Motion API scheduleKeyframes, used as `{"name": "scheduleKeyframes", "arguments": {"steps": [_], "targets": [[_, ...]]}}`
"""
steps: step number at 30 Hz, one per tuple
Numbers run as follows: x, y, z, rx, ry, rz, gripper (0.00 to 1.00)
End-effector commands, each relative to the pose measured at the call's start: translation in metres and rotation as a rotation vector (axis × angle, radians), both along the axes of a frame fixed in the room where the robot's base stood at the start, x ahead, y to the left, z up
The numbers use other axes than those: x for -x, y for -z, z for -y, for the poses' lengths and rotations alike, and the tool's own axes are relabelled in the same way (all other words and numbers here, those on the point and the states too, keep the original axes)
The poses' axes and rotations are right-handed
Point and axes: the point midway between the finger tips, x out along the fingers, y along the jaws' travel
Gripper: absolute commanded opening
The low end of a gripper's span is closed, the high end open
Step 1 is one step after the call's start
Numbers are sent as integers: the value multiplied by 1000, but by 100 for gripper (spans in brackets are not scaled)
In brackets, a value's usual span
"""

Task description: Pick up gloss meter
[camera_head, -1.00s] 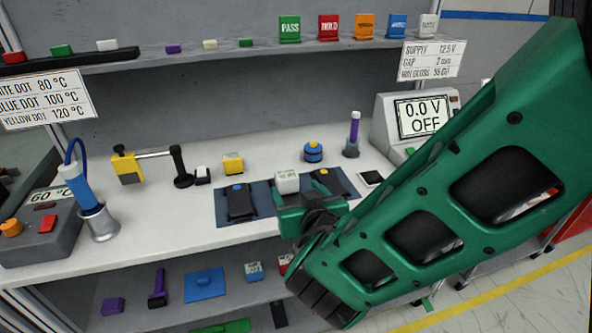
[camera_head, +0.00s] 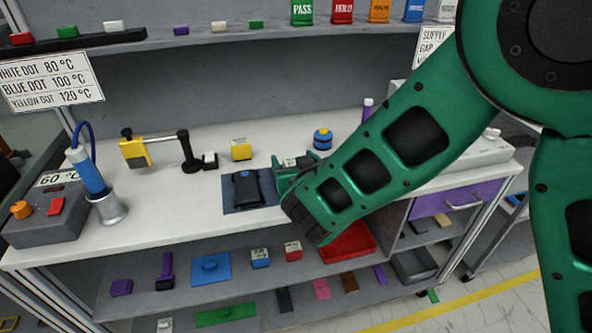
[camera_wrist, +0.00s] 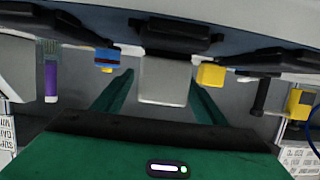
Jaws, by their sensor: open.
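A pale box with a small display (camera_head: 290,162) is likely the gloss meter, though its label is too small to read. It stands on the white workbench (camera_head: 180,218), and my gripper partly hides it in the head view. My open gripper (camera_head: 294,172) is low over the bench at the box. In the wrist view, which looks upside down, the pale box (camera_wrist: 164,82) appears between the two green fingers (camera_wrist: 160,100). I cannot tell whether they touch it.
A black device (camera_head: 245,188) lies on a dark blue mat just left of my gripper. A yellow block (camera_head: 241,149) and a blue round knob (camera_head: 322,139) stand behind. A black stand (camera_head: 187,150) is further left. A lower shelf (camera_head: 205,255) holds several small items.

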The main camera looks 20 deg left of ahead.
Motion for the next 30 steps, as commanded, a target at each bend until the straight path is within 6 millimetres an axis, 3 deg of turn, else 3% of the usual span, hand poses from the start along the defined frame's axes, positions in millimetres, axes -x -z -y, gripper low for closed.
{"name": "scheduleKeyframes", "arguments": {"steps": [4,11,12,18,20,30], "targets": [[-10,5,-7,0,0,0,66],[-12,5,-8,0,-1,-1,66],[-12,5,-8,0,-1,-1,63],[-12,5,-8,0,-1,-1,18],[-12,5,-8,0,-1,0,14],[-11,0,-8,-2,-2,0,14]]}}
